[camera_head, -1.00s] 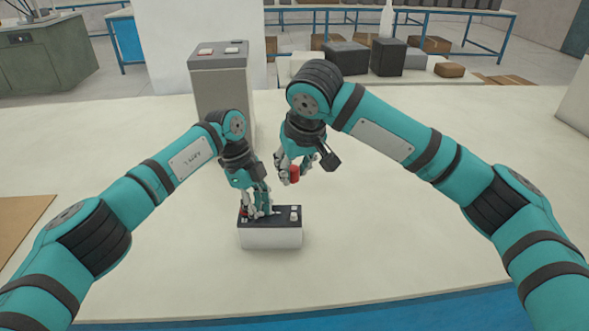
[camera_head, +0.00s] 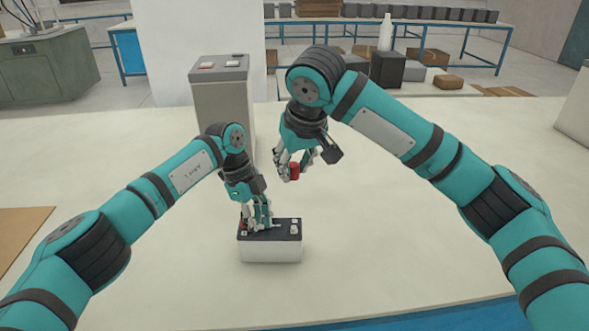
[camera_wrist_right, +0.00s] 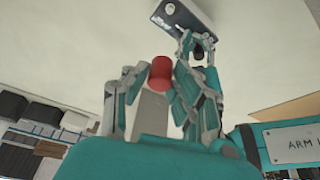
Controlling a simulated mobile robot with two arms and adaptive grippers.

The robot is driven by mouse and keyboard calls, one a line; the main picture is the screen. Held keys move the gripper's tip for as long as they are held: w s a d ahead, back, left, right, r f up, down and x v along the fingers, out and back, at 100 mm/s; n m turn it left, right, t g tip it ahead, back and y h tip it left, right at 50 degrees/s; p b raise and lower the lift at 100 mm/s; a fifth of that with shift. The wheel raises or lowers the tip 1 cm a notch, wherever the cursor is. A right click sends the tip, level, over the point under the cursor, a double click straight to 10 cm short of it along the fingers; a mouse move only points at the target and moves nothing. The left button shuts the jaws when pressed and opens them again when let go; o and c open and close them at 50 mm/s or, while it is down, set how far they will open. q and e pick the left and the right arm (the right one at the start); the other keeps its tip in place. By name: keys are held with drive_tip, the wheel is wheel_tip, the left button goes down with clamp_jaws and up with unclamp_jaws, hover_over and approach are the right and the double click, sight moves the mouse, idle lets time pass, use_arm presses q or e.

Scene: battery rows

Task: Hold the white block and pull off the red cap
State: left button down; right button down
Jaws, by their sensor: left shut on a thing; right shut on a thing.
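The white block (camera_head: 270,249) is a battery-like box with a dark top, standing on the pale table. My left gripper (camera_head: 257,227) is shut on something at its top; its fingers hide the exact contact. A small red part shows at the block's top left, beside the left fingers. My right gripper (camera_head: 289,175) is shut on the red cap (camera_head: 294,171) and holds it in the air, above and apart from the block. In the right wrist view the red cap (camera_wrist_right: 162,72) sits between the right fingers, with the block (camera_wrist_right: 172,22) beyond it.
A tall grey box (camera_head: 222,105) with small parts on top stands behind my arms. Dark and brown boxes (camera_head: 388,69) and a white bottle (camera_head: 386,32) stand farther back. A brown board (camera_head: 22,232) lies at the left. The table at right of the block is clear.

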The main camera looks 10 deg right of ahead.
sight(294, 165)
use_arm(q)
drive_tip(key=shift+a+f, duration=0.1)
drive_tip(key=shift+f, duration=0.1)
use_arm(e)
drive_tip(key=shift+r, duration=0.35)
